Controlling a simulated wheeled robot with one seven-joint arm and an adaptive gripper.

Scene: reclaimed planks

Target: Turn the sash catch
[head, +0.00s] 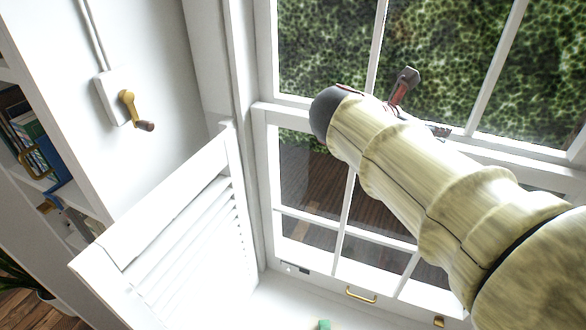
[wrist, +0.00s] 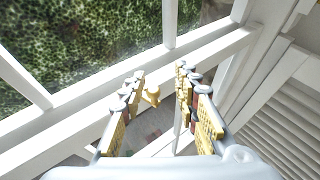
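The sash catch (wrist: 152,95) is a small brass piece on the white meeting rail of the window, between my gripper's fingers in the wrist view. In the head view I cannot make it out; my arm covers part of the rail there. My gripper (wrist: 159,72) is open, with its two jointed fingers apart on either side of the catch. I see a gap to each finger in the picture, but cannot tell the depth between them. The window (head: 398,240) has white bars, with green foliage outside.
A white louvred shutter (head: 180,235) stands open left of the window. A brass crank (head: 127,98) sits on a wall plate, left of it. A brass pull (head: 361,296) is on the lower sash. A small green object (head: 324,325) lies on the sill. Shelves with books (head: 32,135) are far left.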

